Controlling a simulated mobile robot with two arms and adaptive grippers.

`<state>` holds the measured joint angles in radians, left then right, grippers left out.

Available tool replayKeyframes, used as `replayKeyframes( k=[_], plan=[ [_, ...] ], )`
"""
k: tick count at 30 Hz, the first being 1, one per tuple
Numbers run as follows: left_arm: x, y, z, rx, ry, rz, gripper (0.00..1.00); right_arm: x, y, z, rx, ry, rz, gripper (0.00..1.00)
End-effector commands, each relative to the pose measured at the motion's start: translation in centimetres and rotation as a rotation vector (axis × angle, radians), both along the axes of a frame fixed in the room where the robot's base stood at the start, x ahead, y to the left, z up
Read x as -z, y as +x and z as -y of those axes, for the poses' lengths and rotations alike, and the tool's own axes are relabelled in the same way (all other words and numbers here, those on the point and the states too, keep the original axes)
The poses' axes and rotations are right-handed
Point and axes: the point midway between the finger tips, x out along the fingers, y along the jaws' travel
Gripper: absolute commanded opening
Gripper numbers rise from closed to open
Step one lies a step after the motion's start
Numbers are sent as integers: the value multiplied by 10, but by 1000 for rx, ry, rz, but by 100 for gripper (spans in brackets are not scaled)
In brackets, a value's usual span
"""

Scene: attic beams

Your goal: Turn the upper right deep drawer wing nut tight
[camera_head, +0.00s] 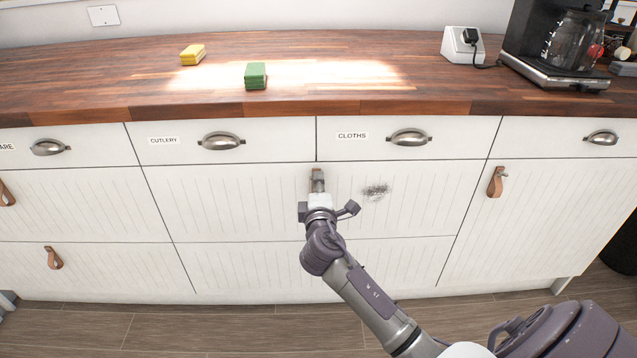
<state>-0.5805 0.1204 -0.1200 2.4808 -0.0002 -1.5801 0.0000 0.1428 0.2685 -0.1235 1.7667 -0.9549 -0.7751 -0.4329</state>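The upper right deep drawer (425,212) has a white grooved front and is closed, below the drawer labelled CLOTHS. My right gripper (318,183) is at this front's upper left edge, seen from behind. A small brown piece (317,172) shows just beyond its tip; I cannot tell whether it is a leather pull or part of a fastening. Whether the fingers are open, shut or touching anything cannot be told. My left gripper is not in view.
Metal cup handles (409,137) stick out above. A leather pull (496,182) hangs at right. The wooden worktop (330,102) overhangs, with a green sponge (255,76) and coffee maker (556,45).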

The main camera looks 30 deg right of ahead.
Motion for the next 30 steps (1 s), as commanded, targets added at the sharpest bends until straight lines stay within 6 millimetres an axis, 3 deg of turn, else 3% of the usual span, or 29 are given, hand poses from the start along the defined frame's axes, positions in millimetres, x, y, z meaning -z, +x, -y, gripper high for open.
replayKeyframes(
  k=[11,24,30],
  plan=[
    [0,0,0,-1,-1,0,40,0,-5,-3,-1,-1,1,16],
    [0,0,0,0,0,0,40,1,-77,-48,-1,2,-2,16],
    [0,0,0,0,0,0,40,1,-98,-60,0,1,-2,16]
  ],
)
